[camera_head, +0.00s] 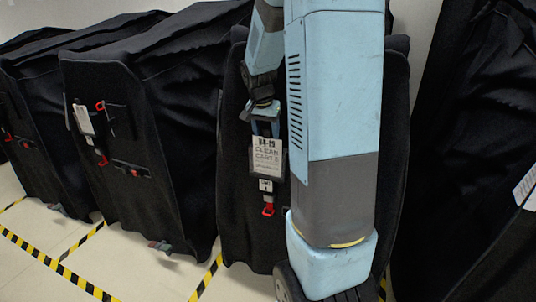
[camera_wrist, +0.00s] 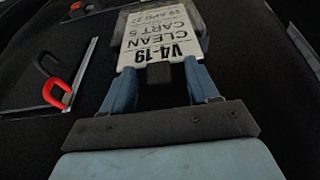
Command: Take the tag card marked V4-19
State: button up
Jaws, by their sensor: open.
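The tag card (camera_head: 267,158) is white with dark print and hangs on the front of a black covered cart (camera_head: 240,228). In the wrist view the card (camera_wrist: 158,32) appears upside down and reads V4-19, CLEAN, CART 5. My gripper (camera_head: 266,133) is at the card's top edge in the head view. In the wrist view my gripper (camera_wrist: 159,68) has its two blue fingers apart, one near each side of the card's V4-19 end. Whether the fingers touch the card I cannot tell.
A small label (camera_head: 265,185) and a red clip (camera_head: 268,210) hang below the card. A red hook (camera_wrist: 58,92) shows beside it in the wrist view. Another covered cart (camera_head: 160,190) stands left with its own tag (camera_head: 84,118). Striped tape (camera_head: 60,270) marks open floor.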

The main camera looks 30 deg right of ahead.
jog(key=shift+c, duration=0.2)
grip_shut()
dwell(0.3)
